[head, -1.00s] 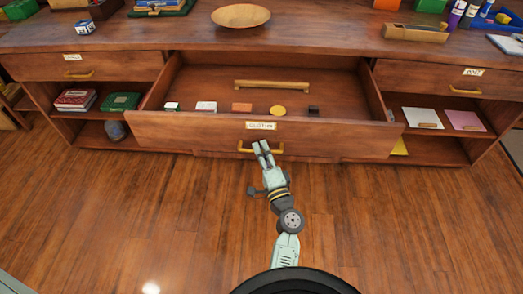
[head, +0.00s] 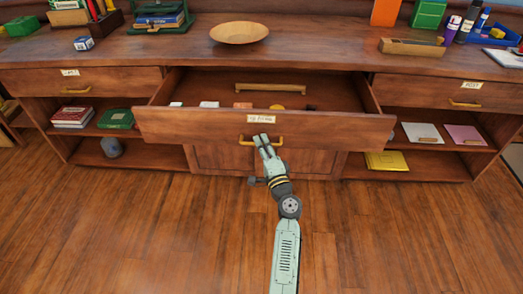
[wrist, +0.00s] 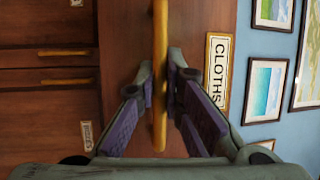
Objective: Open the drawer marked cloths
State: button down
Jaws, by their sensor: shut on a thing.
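The cloths drawer (head: 330,130) is the wide middle drawer of the wooden bookcase and stands pulled out. Its label reads CLOTHS in the wrist view (wrist: 217,72). Its yellow handle (head: 247,142) also shows upright in the wrist view (wrist: 160,60), between my fingers. My gripper (head: 263,140) is shut on this handle at the drawer's front. Inside the drawer lie a wooden bar (head: 270,88) and several small items, among them a white block (head: 208,104) and a yellow round piece (head: 277,107), partly hidden by the drawer front.
Closed drawers flank it at left (head: 110,80) and right (head: 430,90), with open shelves below holding books (head: 72,116) and papers (head: 422,132). A wooden bowl (head: 239,28) stands on the top. The wooden floor (head: 130,230) in front is clear.

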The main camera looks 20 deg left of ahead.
jog(key=c, duration=2)
grip_release()
jog(key=shift+o, duration=0.2)
jog(key=v, duration=1.2)
